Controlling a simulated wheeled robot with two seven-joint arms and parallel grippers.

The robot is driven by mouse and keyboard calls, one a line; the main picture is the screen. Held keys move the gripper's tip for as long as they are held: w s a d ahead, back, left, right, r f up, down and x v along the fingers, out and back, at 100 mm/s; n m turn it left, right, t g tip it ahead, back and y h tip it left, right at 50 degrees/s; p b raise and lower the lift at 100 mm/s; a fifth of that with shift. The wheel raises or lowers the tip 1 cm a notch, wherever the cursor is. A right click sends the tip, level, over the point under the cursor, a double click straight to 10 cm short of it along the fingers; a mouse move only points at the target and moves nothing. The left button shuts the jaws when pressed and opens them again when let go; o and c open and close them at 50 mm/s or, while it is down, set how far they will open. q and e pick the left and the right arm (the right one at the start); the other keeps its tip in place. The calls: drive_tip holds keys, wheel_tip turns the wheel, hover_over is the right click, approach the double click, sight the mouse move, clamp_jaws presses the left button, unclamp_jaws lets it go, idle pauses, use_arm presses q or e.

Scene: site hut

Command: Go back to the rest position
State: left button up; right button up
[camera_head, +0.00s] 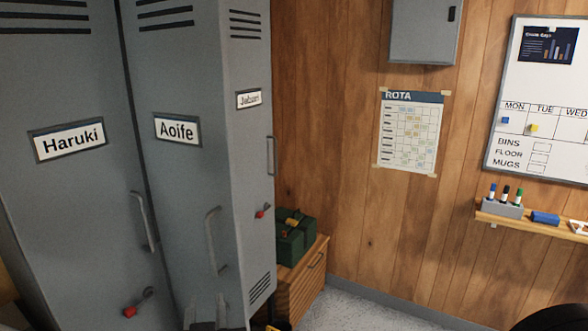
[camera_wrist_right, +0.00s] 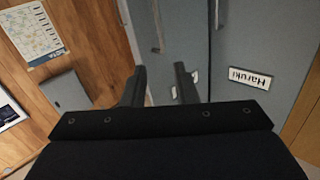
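My right gripper (camera_head: 206,314) shows at the bottom edge of the head view, in front of the grey lockers. In the right wrist view its two dark fingers (camera_wrist_right: 160,86) stand apart with nothing between them, so it is open and empty. The locker labelled Haruki (camera_head: 60,200) is at the left, with the locker labelled Aoife (camera_head: 175,80) beside it. A third locker (camera_head: 249,165) has a smaller label that is hard to read. The locker doors look shut. My left gripper is not in view.
A dark green box (camera_head: 290,240) sits on a low wooden cabinet (camera_head: 305,284) beside the lockers. A rota sheet (camera_head: 410,135), a grey wall box (camera_head: 424,30) and a whiteboard (camera_head: 510,110) are on the wall. A shelf (camera_head: 545,226) holds markers. Some grey floor (camera_head: 360,312) is clear.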

drive_tip(key=w+d+r+g+y, duration=0.2)
drive_tip(key=w+d+r+y, duration=0.15)
drive_tip(key=d, duration=0.35)
drive_tip(key=s+d+f+g, duration=0.1)
drive_tip(key=d+f+g, duration=0.25)
drive_tip(key=d, duration=0.75)
drive_tip(key=s+d+f+m+g+h, duration=0.3)
drive_tip(key=s+d+f+g, duration=0.3)
drive_tip(key=s+d+f, duration=0.8)
drive_tip(key=s+d, duration=0.1)
drive_tip(key=s, duration=0.2)
drive_tip(key=shift+d+h, duration=0.35)
drive_tip(key=shift+d, duration=0.05)
